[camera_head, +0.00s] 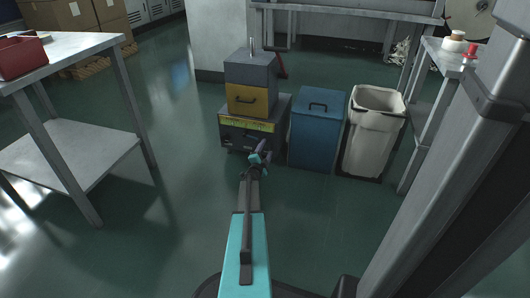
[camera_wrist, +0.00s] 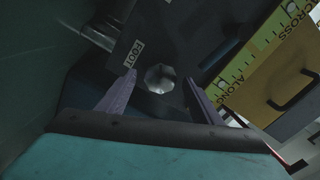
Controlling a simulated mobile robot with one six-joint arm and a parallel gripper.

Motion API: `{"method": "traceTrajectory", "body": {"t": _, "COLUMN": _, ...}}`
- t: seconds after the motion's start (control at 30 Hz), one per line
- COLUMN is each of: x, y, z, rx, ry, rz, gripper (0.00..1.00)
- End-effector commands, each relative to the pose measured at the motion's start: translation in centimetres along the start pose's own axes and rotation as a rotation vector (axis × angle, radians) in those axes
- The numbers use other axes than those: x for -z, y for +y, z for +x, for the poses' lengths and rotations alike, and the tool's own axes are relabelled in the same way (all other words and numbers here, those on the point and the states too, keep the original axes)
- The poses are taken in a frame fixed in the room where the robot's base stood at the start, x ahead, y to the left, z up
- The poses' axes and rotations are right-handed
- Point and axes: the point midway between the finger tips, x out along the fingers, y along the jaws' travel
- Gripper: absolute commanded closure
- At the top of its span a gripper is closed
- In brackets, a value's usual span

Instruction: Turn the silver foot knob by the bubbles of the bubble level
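The silver foot knob (camera_wrist: 160,78) is a faceted knob on a dark panel, beside a white label reading FOOT (camera_wrist: 133,54). My gripper (camera_wrist: 160,80) is open, with one purple finger on each side of the knob; I cannot tell whether they touch it. In the head view my gripper (camera_head: 258,158) is low at the front of the machine's dark base (camera_head: 228,134) and hides the knob. The yellow level strip (camera_wrist: 240,72) carries ALONG and ACROSS scales; it also shows on the base in the head view (camera_head: 246,124). Its bubbles are too small to read.
A yellow drawer box (camera_head: 240,100) and a grey box (camera_head: 249,72) stack on the base. A blue bin (camera_head: 316,140) and a white bin (camera_head: 368,143) stand close on the right. A metal table (camera_head: 75,45) is at left, with open floor between.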

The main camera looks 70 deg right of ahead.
Motion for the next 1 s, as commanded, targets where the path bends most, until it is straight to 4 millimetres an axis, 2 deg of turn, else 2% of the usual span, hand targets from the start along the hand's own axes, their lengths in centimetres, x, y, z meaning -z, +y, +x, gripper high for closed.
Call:
{"method": "traceTrajectory", "body": {"t": 0.47, "x": -0.2, "y": -0.1, "z": -1.0, "rx": 0.000, "ry": -0.005, "rz": -0.002, "gripper": 0.41}}
{"method": "traceTrajectory", "body": {"t": 0.67, "x": -0.1, "y": -0.3, "z": -3.0, "rx": -0.001, "ry": -0.005, "rz": -0.003, "gripper": 0.41}}
{"method": "traceTrajectory", "body": {"t": 1.0, "x": 0.0, "y": -0.3, "z": -8.1, "rx": -0.001, "ry": -0.005, "rz": -0.002, "gripper": 0.41}}
